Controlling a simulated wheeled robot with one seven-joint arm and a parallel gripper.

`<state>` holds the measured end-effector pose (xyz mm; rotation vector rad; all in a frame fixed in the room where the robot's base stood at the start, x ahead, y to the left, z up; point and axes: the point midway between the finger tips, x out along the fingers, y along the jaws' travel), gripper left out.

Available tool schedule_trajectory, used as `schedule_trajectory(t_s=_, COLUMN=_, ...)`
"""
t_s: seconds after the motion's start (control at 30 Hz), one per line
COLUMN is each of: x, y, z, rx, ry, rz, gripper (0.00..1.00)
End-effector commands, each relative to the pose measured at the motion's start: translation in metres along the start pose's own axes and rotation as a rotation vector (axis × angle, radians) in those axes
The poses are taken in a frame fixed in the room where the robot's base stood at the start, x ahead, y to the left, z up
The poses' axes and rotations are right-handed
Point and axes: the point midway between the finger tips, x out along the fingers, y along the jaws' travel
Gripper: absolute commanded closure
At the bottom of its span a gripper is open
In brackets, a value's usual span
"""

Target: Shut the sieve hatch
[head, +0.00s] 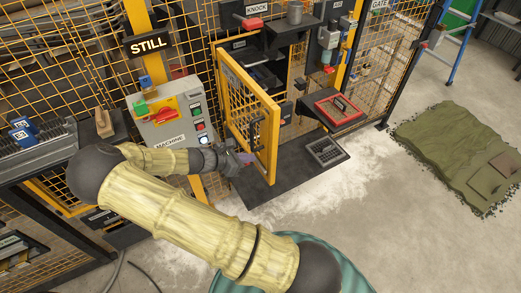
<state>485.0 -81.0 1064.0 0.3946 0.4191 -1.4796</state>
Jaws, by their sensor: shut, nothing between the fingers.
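The sieve hatch (273,133) looks to be the yellow-framed mesh door in the middle of the head view. It stands open, swung out from the yellow mesh fence. A dark handle or latch shows on its frame. My gripper (247,158) is at the hatch's lower left side, close to the mesh. It is shut and holds nothing. I cannot tell whether it touches the hatch. My arm covers part of the floor in front.
A grey control box (172,122) marked MACHINE stands left of the hatch. A red-rimmed tray (333,108) and a dark floor grate (326,151) lie right of it. A green tarp (455,150) covers floor at the right. The pale floor between is clear.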

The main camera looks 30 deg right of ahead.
Motion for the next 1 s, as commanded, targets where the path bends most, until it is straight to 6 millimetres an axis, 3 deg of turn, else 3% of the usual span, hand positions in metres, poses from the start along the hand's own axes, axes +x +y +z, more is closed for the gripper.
schedule_trajectory(t_s=0.33, x=0.042, y=-0.001, z=0.02, rx=0.001, ry=0.0, rz=-0.002, gripper=1.0)
schedule_trajectory(t_s=1.0, x=0.049, y=0.003, z=0.02, rx=-0.009, ry=0.001, rz=0.019, gripper=1.0)
